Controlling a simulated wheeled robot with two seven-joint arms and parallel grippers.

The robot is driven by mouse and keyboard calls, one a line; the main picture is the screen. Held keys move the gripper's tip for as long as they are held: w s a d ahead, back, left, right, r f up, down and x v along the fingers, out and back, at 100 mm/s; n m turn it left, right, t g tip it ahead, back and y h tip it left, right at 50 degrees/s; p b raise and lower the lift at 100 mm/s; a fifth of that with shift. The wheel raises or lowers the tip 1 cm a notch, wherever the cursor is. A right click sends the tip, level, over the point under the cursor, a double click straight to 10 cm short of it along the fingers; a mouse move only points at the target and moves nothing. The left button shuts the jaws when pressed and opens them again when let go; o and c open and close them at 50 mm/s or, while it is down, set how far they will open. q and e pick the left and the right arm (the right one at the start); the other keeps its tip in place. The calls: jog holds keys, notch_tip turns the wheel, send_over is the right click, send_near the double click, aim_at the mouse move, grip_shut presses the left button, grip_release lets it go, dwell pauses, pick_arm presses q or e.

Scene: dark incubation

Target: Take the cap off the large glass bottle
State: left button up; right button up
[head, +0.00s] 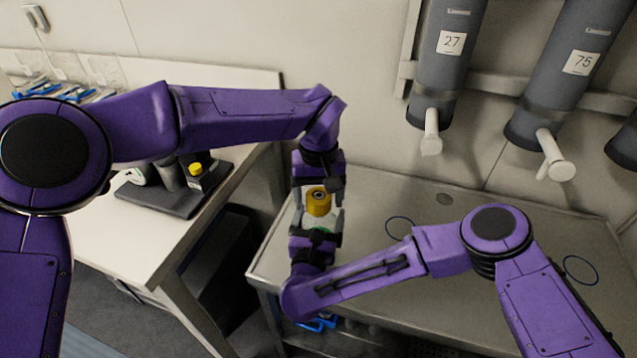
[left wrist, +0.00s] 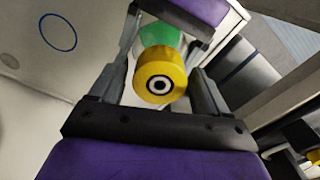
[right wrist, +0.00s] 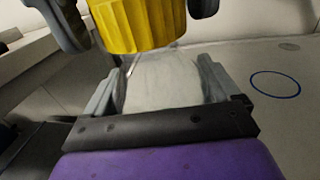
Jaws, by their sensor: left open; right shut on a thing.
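The large glass bottle (right wrist: 162,80) has a clear body and a ribbed yellow cap (head: 319,202), which is on its neck. My right gripper (head: 319,232) is shut on the bottle's body below the cap; its two fingers also show in the right wrist view (right wrist: 160,88). My left gripper (head: 322,184) is open at the cap, coming from the far side. In the left wrist view the cap (left wrist: 160,76) lies between the spread left fingers, with gaps at both sides. A green part shows behind the cap there. Most of the bottle is hidden by my grippers.
The bottle is at the left end of a metal bench (head: 440,260) with blue rings marked on it. Grey cylinders (head: 448,60) with white handles hang on the wall above. A white table (head: 110,230) at the left bears a dark device (head: 180,195). The bench's middle is clear.

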pick_arm(q)
jog(key=c, duration=1)
jog(key=n, duration=0.5)
jog(key=shift+c, duration=0.3)
jog(key=n, duration=1.4)
jog(key=shift+a+n, duration=0.1)
jog(key=shift+n, duration=0.3)
jog(key=n, duration=0.8)
jog(key=shift+n, duration=0.4)
jog(key=n, duration=1.8)
jog(key=shift+r, duration=0.1)
jog(key=n, duration=0.6)
jog(key=shift+n, duration=0.3)
jog(key=shift+r, duration=0.1)
